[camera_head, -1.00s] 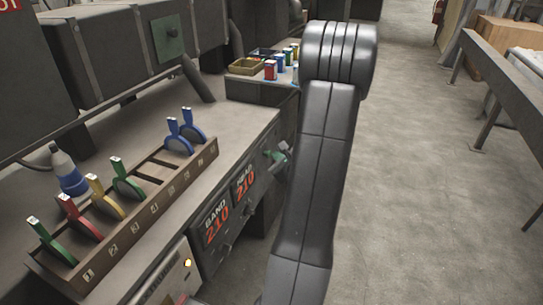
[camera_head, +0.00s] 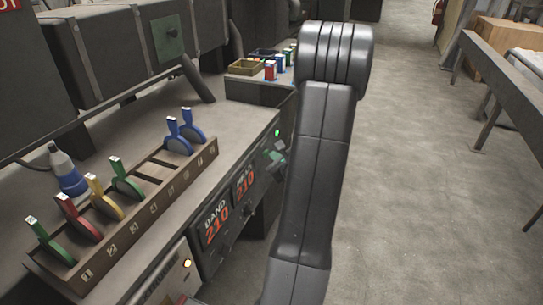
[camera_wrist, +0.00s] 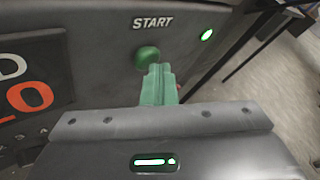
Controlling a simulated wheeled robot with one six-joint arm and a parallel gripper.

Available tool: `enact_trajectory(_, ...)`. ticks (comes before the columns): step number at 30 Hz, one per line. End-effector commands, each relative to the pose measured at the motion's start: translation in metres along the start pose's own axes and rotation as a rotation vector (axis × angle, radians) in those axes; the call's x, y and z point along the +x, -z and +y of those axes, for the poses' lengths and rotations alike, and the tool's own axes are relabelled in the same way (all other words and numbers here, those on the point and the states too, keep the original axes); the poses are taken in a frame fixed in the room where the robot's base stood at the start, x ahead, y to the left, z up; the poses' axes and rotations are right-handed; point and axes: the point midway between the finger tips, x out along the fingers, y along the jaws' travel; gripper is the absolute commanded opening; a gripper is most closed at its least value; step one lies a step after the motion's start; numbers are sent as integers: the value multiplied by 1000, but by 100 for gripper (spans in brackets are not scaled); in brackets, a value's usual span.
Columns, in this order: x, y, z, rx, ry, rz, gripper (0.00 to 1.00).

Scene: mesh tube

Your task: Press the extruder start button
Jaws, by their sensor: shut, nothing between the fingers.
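The green start button (camera_wrist: 146,57) sits on the dark panel under the white word START, in the wrist view. A lit green lamp (camera_wrist: 207,35) is to its right; it also shows in the head view (camera_head: 277,132). My gripper (camera_wrist: 158,70) has green fingers that are shut and empty. The fingertips are at the lower right edge of the button in the wrist view; whether they touch it I cannot tell. In the head view the green fingers (camera_head: 276,157) show at the panel, partly hidden by my arm, and the button cannot be made out.
Left of the button are panel displays (camera_head: 216,222) reading 210. A metal rail (camera_head: 500,80) runs at the right. The floor between is clear.

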Motion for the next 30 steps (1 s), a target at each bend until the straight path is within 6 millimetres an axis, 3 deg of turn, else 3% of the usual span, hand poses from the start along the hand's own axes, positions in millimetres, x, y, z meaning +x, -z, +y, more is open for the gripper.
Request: enact_trajectory(30, -25, 19, -19, 1, 2, 0, 0)
